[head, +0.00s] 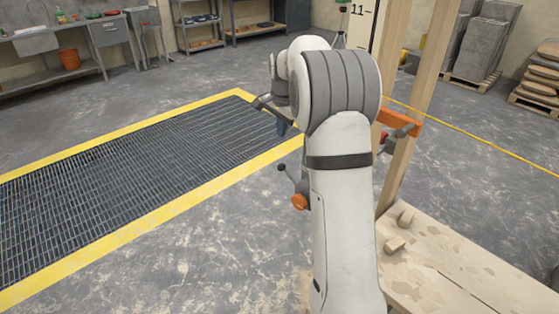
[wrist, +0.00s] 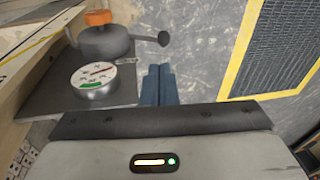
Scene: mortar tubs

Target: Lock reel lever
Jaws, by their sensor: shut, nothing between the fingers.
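In the wrist view a dark reel body (wrist: 103,42) with an orange cap (wrist: 99,17) stands on a grey plate. Its lever (wrist: 163,39) sticks out to the right and ends in a dark knob. In front of it is a round dial (wrist: 97,76) with red and green marks, too small to read. My gripper (wrist: 158,72) has its blue fingers together and empty, just below the lever knob in the picture, with no clear contact. In the head view the lever (head: 283,170) and the orange cap (head: 299,202) show left of my arm; the arm hides the rest of the reel.
A wooden post (head: 408,100) with an orange bracket (head: 403,122) stands right of my arm. A mortar-stained wooden bench (head: 450,265) lies at the lower right. A floor grating (head: 140,170) with a yellow border lies left. The floor between the grating and my arm is clear.

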